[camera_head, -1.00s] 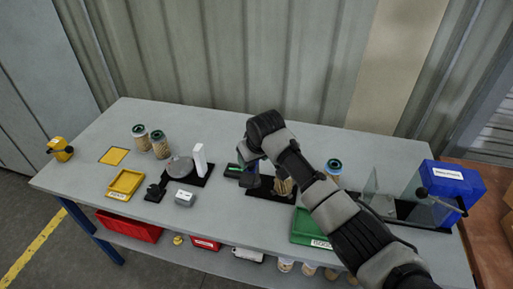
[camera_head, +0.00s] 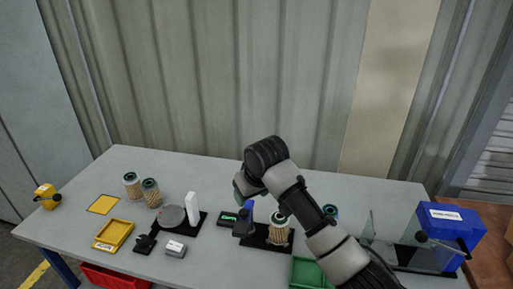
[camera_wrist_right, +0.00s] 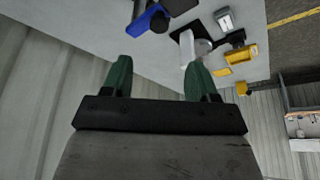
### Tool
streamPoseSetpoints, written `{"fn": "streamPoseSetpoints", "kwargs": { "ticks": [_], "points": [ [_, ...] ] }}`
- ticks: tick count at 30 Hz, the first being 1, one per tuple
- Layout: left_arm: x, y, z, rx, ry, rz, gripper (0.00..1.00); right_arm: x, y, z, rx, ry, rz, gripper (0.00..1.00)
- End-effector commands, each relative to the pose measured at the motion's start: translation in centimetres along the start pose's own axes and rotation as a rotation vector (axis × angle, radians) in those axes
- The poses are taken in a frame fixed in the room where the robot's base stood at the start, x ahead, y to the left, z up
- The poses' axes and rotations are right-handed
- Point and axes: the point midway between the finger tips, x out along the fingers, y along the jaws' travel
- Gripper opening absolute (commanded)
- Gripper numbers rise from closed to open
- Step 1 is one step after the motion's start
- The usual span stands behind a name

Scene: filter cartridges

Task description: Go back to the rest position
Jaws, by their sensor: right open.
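My right arm reaches in from the lower right in the head view. Its gripper (camera_head: 240,190) is raised above the table and mostly hidden behind its own wrist. In the right wrist view the two green fingers of the gripper (camera_wrist_right: 160,78) stand wide apart with nothing between them. A pleated filter cartridge (camera_head: 278,234) stands upright on a black fixture (camera_head: 255,239) under the arm, apart from the gripper. Two more cartridges, one (camera_head: 132,187) beside another (camera_head: 152,196), stand at the left. One cartridge (camera_head: 330,210) is partly hidden behind the arm. My left gripper is not in view.
The grey table (camera_head: 200,168) holds a yellow tray (camera_head: 113,236), a round-plate stand with a white post (camera_head: 192,208), a grey box (camera_head: 176,249), a green tray (camera_head: 306,272) and a blue box (camera_head: 452,226) with clear panels. The table's back strip is clear.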

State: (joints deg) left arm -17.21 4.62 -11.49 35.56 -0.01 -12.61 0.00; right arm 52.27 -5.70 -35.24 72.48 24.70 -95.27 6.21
Motion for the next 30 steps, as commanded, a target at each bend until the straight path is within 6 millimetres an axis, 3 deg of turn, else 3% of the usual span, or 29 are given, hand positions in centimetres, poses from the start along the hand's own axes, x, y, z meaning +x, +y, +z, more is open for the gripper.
{"fn": "streamPoseSetpoints", "kwargs": {
  "ticks": [4, 7, 12, 16, 21, 24, 30],
  "points": [
    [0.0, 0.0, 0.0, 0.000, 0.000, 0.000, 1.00, 1.3, -0.2, 1.9, 0.015, 0.000, -0.022, 0.59],
    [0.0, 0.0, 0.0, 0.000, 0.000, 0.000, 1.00, 3.1, -0.5, 5.3, 0.045, 0.004, -0.053, 0.59],
    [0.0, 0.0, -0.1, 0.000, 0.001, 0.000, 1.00, 5.8, -0.6, 13.5, 0.130, 0.014, -0.085, 0.59],
    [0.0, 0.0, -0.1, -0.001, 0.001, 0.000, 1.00, 6.5, -0.5, 20.3, 0.203, 0.014, -0.075, 0.59],
    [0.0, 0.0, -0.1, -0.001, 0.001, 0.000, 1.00, 5.6, -0.2, 29.5, 0.292, -0.005, -0.024, 0.59],
    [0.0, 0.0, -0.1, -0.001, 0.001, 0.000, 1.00, 4.4, -0.1, 33.7, 0.327, -0.020, 0.016, 0.59],
    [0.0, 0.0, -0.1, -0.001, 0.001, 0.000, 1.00, 2.1, -0.1, 39.1, 0.362, -0.045, 0.078, 0.59]
  ]
}}
